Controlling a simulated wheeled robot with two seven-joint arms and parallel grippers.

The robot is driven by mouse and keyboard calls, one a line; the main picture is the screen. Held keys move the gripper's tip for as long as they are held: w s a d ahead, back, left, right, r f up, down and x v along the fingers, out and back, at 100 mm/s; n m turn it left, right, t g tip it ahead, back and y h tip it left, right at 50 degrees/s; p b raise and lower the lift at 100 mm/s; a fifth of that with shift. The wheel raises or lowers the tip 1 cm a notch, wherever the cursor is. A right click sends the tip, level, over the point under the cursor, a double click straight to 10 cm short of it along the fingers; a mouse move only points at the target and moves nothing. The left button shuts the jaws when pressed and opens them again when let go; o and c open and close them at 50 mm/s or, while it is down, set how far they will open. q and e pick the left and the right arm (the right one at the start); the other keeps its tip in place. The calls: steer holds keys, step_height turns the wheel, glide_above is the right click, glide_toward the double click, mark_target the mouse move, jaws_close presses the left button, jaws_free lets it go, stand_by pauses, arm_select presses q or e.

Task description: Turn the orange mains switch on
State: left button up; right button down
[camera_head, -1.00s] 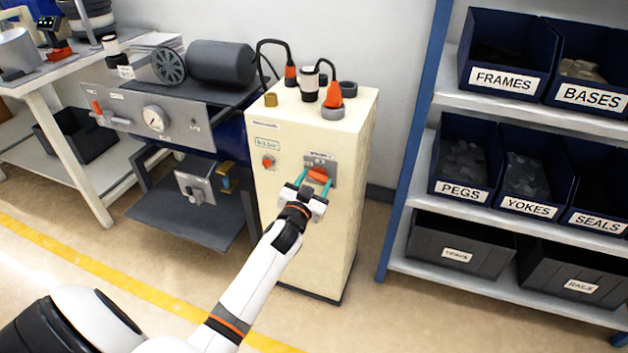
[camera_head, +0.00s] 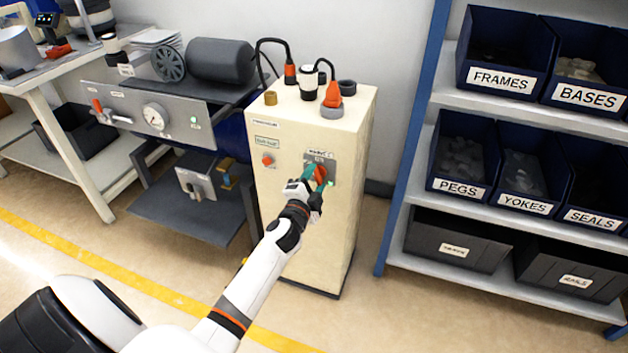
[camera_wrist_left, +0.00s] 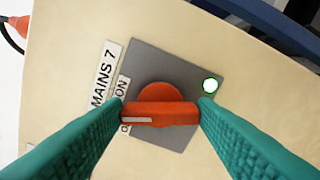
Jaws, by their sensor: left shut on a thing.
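The orange mains switch (camera_head: 320,174) is on a grey plate on the front of the cream cabinet. In the left wrist view its orange handle (camera_wrist_left: 165,112) lies between my green fingertips, which touch its two ends. The handle's white mark points toward the plate edge bearing the "ON" lettering; another marking there is partly hidden by a finger. A lamp (camera_wrist_left: 211,86) on the plate glows whitish green. My left gripper (camera_head: 317,177) is shut on the handle, its wrist rolled over. My right gripper is not in view.
The cream cabinet (camera_head: 310,240) carries a second small red knob (camera_head: 267,160) to the left and cabled plugs on top. A machine with a gauge (camera_head: 154,117) stands to the left. A shelf of labelled bins (camera_head: 460,155) stands to the right. Floor in front is free.

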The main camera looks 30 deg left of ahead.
arm_select(q)
steer(key=shift+f+m, duration=0.1)
steer(key=shift+m, duration=2.1)
steer(key=o, duration=1)
steer(key=shift+s+d, duration=0.15)
steer(key=shift+s, duration=0.3)
steer(key=v, duration=1.1)
steer(key=shift+p, duration=0.35)
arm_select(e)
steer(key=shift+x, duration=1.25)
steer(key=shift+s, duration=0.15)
